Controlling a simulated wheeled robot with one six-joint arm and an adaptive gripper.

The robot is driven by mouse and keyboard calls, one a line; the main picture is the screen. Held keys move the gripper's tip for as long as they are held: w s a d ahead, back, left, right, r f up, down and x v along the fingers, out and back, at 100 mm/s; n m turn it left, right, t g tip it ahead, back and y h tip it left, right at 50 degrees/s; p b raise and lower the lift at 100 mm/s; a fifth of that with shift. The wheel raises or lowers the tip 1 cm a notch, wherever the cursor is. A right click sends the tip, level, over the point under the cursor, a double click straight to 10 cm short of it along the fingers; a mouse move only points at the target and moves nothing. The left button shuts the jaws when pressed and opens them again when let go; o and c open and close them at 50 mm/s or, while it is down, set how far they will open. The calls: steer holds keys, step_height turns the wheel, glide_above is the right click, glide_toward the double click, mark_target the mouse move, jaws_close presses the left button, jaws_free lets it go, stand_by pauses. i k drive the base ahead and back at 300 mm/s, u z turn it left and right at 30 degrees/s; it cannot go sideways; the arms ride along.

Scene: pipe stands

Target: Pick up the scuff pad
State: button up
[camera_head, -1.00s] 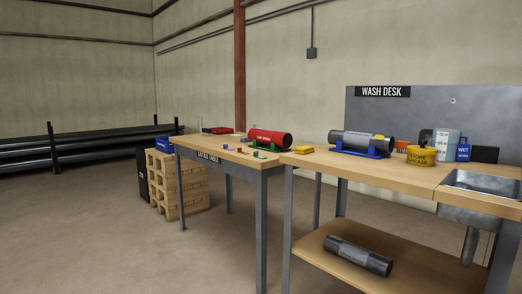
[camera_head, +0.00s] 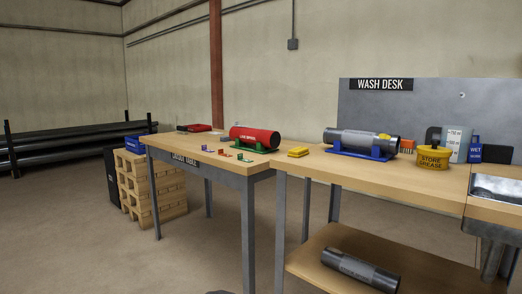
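No item in view carries a readable scuff pad label, so I cannot tell which one it is. Another dark piece (camera_head: 433,136) is partly hidden behind the yellow store grease tub (camera_head: 433,158).
A grey pipe (camera_head: 360,142) rests on a blue stand on the wash desk; another pipe (camera_head: 360,270) lies on the lower shelf. A red pipe (camera_head: 254,137) sits on the left table (camera_head: 215,158). A sink (camera_head: 496,188) is at right. Open floor lies at front left.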

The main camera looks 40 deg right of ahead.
mark_target(299, 152)
steer(key=z, duration=0.2)
steer(key=i, duration=1)
steer(key=z, duration=0.55)
